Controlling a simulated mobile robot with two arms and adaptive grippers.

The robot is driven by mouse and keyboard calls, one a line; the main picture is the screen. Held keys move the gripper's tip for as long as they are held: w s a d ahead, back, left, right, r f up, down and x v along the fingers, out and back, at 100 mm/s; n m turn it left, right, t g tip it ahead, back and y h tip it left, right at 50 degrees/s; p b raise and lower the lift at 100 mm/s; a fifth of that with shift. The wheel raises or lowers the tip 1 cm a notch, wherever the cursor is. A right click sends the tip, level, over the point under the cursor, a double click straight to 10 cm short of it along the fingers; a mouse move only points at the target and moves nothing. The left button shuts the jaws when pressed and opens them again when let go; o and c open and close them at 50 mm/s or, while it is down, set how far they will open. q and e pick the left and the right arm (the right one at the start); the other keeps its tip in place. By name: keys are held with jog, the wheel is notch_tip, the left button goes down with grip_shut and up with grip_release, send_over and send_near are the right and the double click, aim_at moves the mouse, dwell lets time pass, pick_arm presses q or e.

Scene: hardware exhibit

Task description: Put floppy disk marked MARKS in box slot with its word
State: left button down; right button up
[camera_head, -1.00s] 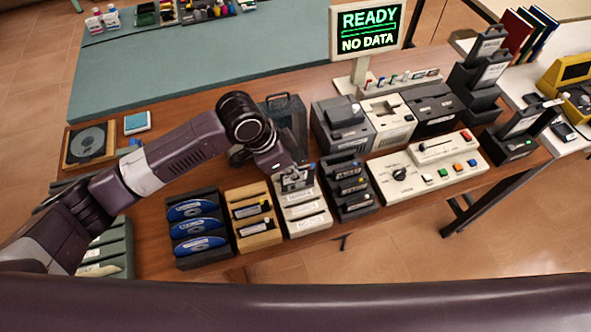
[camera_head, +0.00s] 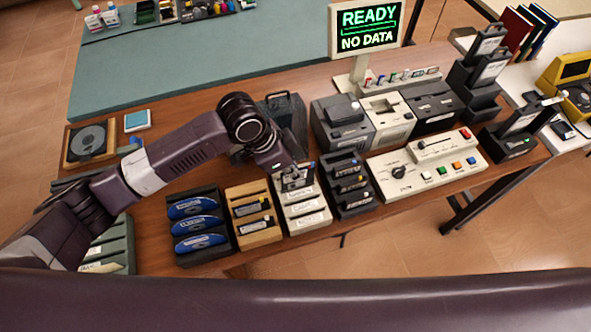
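My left gripper (camera_head: 292,172) reaches over the back of a white slotted box (camera_head: 306,208). A small dark disk-like piece (camera_head: 297,181) with a pale patch is right at its fingertips, at the box's rear slot. Its word is too small to read, and I cannot tell if the fingers are closed on it or if it sits in the slot. The white box has pale word labels on its steps, too blurred to read surely. My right gripper is not in view.
Left of the white box stand a wooden box (camera_head: 259,233) with cartridges and a dark rack (camera_head: 206,257) with blue discs. A black slotted box (camera_head: 350,187) stands close on the right. Grey drive units (camera_head: 343,126) and a control panel (camera_head: 430,170) lie farther right.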

pick_arm(q)
jog(key=shift+f, duration=0.1)
jog(key=shift+f+b, duration=0.7)
jog(key=shift+f, duration=1.2)
jog(key=c, duration=2.1)
grip_release()
